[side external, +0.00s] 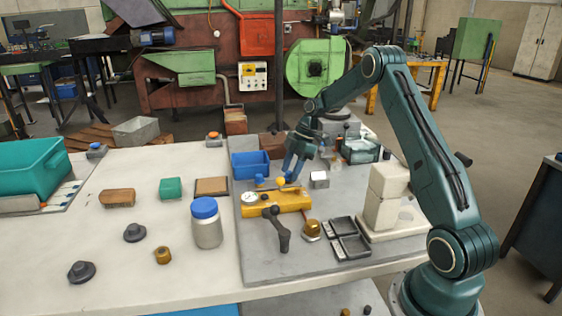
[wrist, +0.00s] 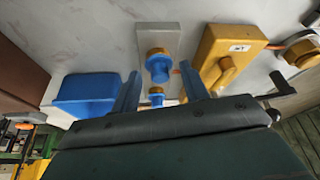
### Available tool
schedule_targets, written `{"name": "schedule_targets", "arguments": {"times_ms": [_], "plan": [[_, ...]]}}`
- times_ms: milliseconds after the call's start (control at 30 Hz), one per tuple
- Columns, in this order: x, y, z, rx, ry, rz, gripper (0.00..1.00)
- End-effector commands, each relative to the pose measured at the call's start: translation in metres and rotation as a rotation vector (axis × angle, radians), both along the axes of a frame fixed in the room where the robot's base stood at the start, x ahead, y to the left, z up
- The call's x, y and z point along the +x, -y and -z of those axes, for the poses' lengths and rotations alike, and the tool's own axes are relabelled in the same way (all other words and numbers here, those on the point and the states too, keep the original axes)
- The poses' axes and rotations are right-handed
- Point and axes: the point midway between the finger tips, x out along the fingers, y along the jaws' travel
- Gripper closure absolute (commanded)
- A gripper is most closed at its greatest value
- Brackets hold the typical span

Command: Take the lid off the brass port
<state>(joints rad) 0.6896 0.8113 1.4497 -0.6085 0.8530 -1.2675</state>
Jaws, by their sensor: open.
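In the wrist view, a blue round lid (wrist: 158,70) sits against a brass port (wrist: 157,53) on a narrow grey plate (wrist: 144,38). A second blue piece with a brass top (wrist: 156,96) shows just below it, nearer my gripper. My gripper (wrist: 159,76) is open, with one blue finger on each side of these pieces; I cannot tell if either finger touches them. In the side view, my gripper (side external: 288,178) points down beside a small blue piece (side external: 260,180) and a yellow-brass knob (side external: 281,182). The fingers partly hide this spot.
A blue bin (side external: 250,165) stands to the left of my gripper. A yellow block with a gauge (side external: 275,201) lies in front, with a dark lever (side external: 276,228) nearby. A brass dome (side external: 312,230) and black trays (side external: 348,237) are further forward. A blue-lidded jar (side external: 207,224) stands left.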

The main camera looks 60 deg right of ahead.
Motion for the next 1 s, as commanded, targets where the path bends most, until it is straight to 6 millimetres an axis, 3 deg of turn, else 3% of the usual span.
{"name": "schedule_targets", "arguments": {"times_ms": [433, 667, 1000], "plan": [[0.0000, 0.0000, -0.0003, 0.000, 0.000, 0.000, 0.55], [0.0000, 0.0001, -0.0004, 0.000, 0.000, 0.000, 1.00], [0.0000, 0.0001, -0.0007, 0.000, 0.000, 0.000, 1.00]]}}
